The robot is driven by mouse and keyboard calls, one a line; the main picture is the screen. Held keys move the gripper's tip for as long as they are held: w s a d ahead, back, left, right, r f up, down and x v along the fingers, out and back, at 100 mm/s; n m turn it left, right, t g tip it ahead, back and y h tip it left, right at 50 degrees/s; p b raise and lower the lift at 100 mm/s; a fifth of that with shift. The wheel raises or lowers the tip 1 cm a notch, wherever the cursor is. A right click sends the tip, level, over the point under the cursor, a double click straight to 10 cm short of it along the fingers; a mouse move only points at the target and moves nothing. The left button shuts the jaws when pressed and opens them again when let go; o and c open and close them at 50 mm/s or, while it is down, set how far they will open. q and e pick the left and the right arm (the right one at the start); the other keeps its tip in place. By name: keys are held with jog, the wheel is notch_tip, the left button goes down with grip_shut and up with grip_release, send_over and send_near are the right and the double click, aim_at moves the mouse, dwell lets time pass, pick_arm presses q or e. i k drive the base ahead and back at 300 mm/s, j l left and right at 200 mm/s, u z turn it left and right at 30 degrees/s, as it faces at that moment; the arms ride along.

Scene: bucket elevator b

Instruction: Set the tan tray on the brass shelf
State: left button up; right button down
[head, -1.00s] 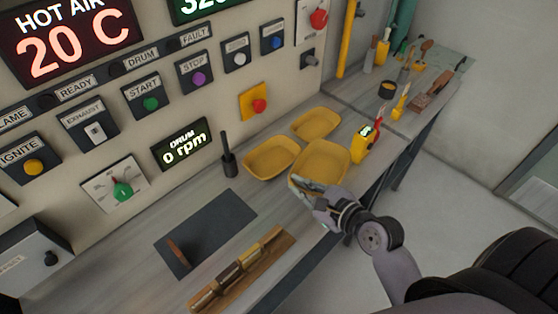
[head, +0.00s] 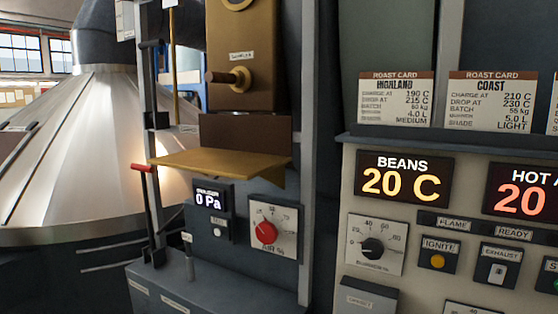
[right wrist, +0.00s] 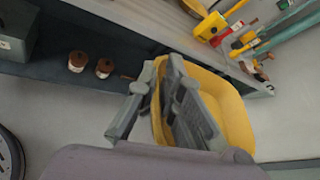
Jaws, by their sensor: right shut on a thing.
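The brass shelf (head: 215,164) juts out in the head view, left of centre, below a brass sampler housing (head: 243,90). Its top looks bare. The tan tray (right wrist: 232,105), yellow-tan and shallow, is in the right wrist view. My right gripper (right wrist: 182,100) is shut on its near wall, and the fingers cover part of it. The tray is off the bench, with grey floor behind it. The head view shows neither gripper, and my left gripper is in no current view.
A red-tipped lever (head: 142,168) stands just left of the shelf. An air dial (head: 273,225) and pressure display (head: 212,198) are below it. In the right wrist view the bench holds a yellow meter (right wrist: 211,26) and tools. Brown jars (right wrist: 77,61) stand under it.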

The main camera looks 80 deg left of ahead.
aim_at(217, 159)
jog(key=k+j+z, duration=0.15)
jog(key=z, duration=0.35)
jog(key=k+j+z, duration=0.1)
jog(key=k+z, duration=0.2)
jog(key=z, duration=0.2)
jog(key=k+z, duration=0.2)
jog(key=z, duration=0.25)
jog(key=k+l+z, duration=0.1)
jog(key=k+z, duration=0.15)
jog(key=z, duration=0.25)
jog(key=k+z, duration=0.35)
jog(key=k, duration=0.4)
jog(key=k+u, duration=0.25)
jog(key=u, duration=0.15)
jog(key=k+j+u, duration=0.2)
jog(key=u, duration=0.2)
jog(key=k+j+u, duration=0.2)
jog(key=u, duration=0.2)
jog(key=k+j+u, duration=0.15)
jog(key=k+u, duration=0.15)
jog(key=u, duration=0.15)
jog(key=k+j+u, duration=0.25)
jog(key=u, duration=0.2)
jog(key=k+j+u, duration=0.2)
jog(key=u, duration=0.25)
jog(key=k+j+u, duration=0.2)
jog(key=j, duration=0.15)
